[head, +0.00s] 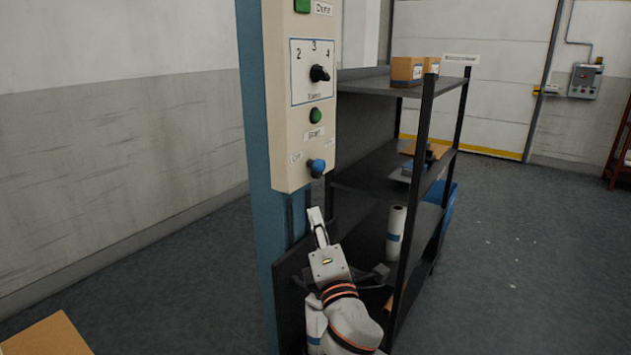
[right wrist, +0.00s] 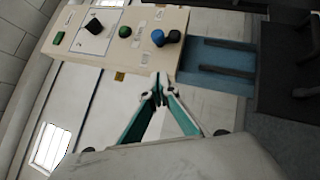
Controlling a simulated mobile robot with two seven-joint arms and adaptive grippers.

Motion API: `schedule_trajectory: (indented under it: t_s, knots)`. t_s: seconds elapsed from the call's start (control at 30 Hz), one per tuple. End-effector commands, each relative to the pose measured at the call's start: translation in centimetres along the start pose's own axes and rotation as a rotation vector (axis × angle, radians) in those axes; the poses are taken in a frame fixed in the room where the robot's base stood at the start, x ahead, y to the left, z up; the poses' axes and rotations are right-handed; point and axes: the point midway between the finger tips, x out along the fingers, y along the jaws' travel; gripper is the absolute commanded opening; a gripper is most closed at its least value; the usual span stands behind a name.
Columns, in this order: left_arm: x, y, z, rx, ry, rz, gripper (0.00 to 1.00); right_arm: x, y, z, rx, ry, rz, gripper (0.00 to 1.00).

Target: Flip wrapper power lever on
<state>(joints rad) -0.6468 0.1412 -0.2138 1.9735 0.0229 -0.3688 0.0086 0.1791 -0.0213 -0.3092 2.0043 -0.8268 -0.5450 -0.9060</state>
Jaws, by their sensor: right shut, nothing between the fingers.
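The cream control panel (head: 284,110) stands on a blue post, and the power lever with a blue knob (head: 316,168) sticks out near its lower end. Small labels sit on both sides of the lever; their text is too blurred to read surely. In the right wrist view the blue knob (right wrist: 158,37) shows beside a dark round part at the panel's end. My right gripper (head: 316,212) is just below the lever, pointing up, apart from it. Its fingertips (right wrist: 157,88) are together with nothing between them. My left gripper is out of view.
Above the lever are a green start button (head: 315,115) and a black selector dial (head: 319,73). A dark shelf rack (head: 425,120) stands close behind on the right, holding boxes and a white roll (head: 396,232). A cardboard box (head: 45,338) is at the lower left.

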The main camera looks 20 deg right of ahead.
Motion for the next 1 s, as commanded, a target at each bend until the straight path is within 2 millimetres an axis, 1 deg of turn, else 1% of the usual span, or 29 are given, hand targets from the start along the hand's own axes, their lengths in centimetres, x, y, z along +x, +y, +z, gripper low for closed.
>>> schedule_trajectory:
  t_s: [0.17,0.27,0.37,0.6,0.77,0.9,1.0]
  knots:
    - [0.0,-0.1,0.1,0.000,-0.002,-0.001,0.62,0.2,0.0,0.0,0.001,0.000,0.000,0.00]
    - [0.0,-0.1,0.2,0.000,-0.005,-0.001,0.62,1.0,0.0,0.0,0.001,0.000,0.000,0.00]
    - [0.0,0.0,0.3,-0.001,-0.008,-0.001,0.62,2.4,0.1,0.0,0.001,0.000,0.001,0.00]
    - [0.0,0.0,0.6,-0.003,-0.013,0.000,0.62,7.1,0.1,0.0,0.002,0.000,0.001,0.00]
    - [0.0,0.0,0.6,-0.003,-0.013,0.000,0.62,10.1,-0.1,0.0,0.002,0.000,-0.001,0.00]
    - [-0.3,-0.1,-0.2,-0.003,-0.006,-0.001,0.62,11.6,0.1,1.6,0.000,0.000,0.000,0.00]
    - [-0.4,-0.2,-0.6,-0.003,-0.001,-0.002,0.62,12.3,0.1,2.2,0.002,0.001,0.000,0.00]
